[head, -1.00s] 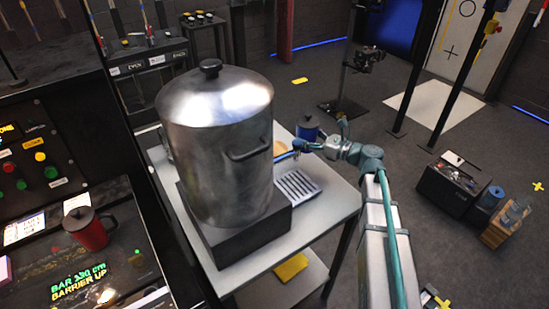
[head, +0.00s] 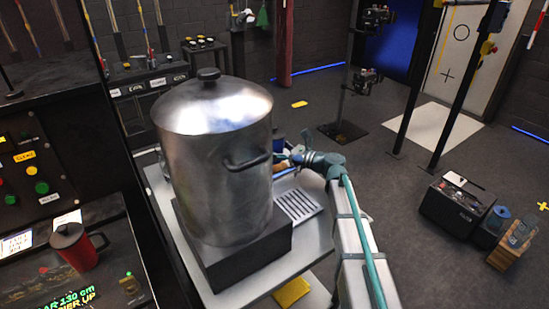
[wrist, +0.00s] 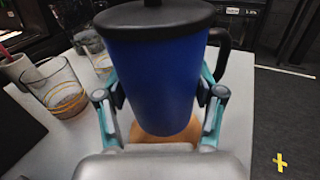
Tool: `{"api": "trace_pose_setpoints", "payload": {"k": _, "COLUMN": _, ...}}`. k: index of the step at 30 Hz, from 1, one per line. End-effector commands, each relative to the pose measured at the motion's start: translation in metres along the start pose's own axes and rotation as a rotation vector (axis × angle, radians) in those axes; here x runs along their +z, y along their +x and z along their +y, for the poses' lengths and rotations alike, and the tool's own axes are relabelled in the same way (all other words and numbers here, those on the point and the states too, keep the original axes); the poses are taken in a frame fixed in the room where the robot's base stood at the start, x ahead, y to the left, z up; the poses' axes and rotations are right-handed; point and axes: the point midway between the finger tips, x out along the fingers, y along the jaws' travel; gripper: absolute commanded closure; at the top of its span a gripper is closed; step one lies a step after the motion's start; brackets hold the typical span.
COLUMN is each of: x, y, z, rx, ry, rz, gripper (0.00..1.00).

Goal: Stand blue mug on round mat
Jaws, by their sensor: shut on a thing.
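The blue mug (wrist: 155,75) has a black lid and a dark handle on its right. My gripper (wrist: 160,95) is shut around its sides and holds it upright in the wrist view. In the head view the mug (head: 279,142) shows as a small blue patch, mostly hidden behind the big pot, with my gripper (head: 288,156) at the table's far side. The round mat (wrist: 148,132) is orange-brown and lies on the pale table below the mug, partly hidden by it. I cannot tell whether mug and mat touch.
A large steel pot (head: 215,160) on a dark block fills the table's middle. A slatted tray (head: 298,204) lies right of it. In the wrist view, a banded glass (wrist: 56,90) stands left of the mug. A red mug (head: 76,247) stands on the left console.

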Motion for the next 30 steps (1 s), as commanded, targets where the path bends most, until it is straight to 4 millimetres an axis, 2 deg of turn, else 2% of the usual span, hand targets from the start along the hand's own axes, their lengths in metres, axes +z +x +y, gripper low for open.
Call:
{"api": "trace_pose_setpoints", "payload": {"k": 9, "x": -0.034, "y": 0.000, "z": -0.002, "rx": 0.000, "ry": 0.001, "rz": -0.001, "gripper": 1.00}}
{"api": "trace_pose_setpoints", "payload": {"k": 20, "x": -0.038, "y": 0.000, "z": -0.002, "rx": 0.000, "ry": 0.000, "rz": -0.001, "gripper": 1.00}}
{"api": "trace_pose_setpoints", "payload": {"k": 21, "x": -0.039, "y": 0.000, "z": -0.002, "rx": 0.000, "ry": 0.000, "rz": 0.000, "gripper": 0.31}}
{"api": "trace_pose_setpoints", "payload": {"k": 25, "x": -0.038, "y": 0.000, "z": -0.002, "rx": 0.000, "ry": 0.000, "rz": 0.000, "gripper": 0.09}}
{"api": "trace_pose_setpoints", "payload": {"k": 30, "x": -0.038, "y": 0.000, "z": -0.002, "rx": 0.000, "ry": 0.000, "rz": 0.000, "gripper": 0.07}}
